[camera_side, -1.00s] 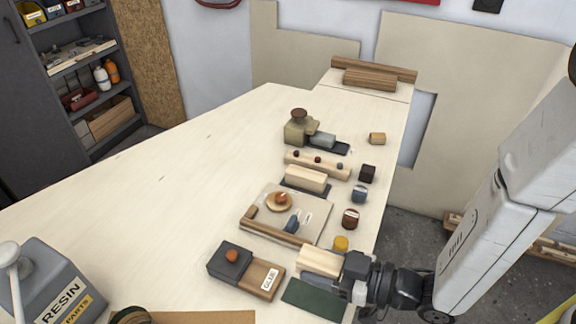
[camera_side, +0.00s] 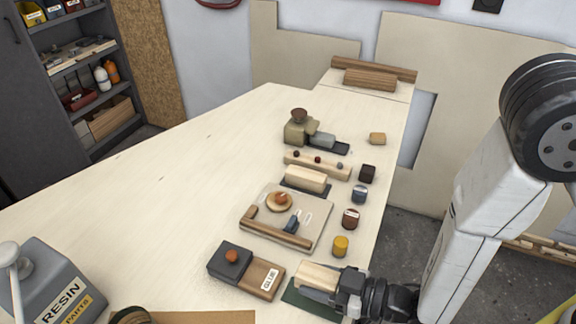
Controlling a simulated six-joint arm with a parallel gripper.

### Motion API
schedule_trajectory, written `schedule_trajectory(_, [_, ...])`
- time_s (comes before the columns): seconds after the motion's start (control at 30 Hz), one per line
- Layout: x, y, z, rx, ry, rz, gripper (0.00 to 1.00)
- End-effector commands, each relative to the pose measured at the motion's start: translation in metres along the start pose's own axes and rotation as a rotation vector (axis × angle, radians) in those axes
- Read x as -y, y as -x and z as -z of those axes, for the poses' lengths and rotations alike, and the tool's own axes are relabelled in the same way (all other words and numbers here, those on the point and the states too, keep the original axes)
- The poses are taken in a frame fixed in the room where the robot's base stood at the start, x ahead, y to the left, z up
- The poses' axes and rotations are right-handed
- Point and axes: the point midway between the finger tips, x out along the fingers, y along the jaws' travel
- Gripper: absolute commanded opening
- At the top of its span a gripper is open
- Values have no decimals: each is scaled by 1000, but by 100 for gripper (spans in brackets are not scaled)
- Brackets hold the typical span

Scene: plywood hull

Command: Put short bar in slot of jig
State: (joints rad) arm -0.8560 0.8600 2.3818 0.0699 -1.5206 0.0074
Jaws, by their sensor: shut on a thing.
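My gripper (camera_side: 346,284) is at the front right and is shut on the right end of a pale wooden block (camera_side: 315,274). The block lies level and sits low over the dark green pad (camera_side: 310,303); I cannot tell if they touch. A light board (camera_side: 268,205), possibly the jig, lies behind, apart from the gripper. It has a brown rail (camera_side: 283,235) along its front, a small brown block (camera_side: 251,211) at the left, a blue piece (camera_side: 291,222), and a round wooden disc with an orange knob (camera_side: 279,199). I cannot surely tell which piece is the short bar.
A dark box with a wooden end (camera_side: 264,279) stands left of the pad. A yellow cylinder (camera_side: 341,246) stands just behind my gripper, with several small pieces along the right edge. Another pale block (camera_side: 306,178) lies behind the board.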

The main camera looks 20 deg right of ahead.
Motion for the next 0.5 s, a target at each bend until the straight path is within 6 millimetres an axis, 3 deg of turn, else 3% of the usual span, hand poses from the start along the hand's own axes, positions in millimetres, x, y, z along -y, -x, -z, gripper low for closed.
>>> schedule_trajectory(0.2, [0,-2,-12,-1,0,0,0])
schedule_trajectory(0.5, [0,-2,-15,0,0,0,0])
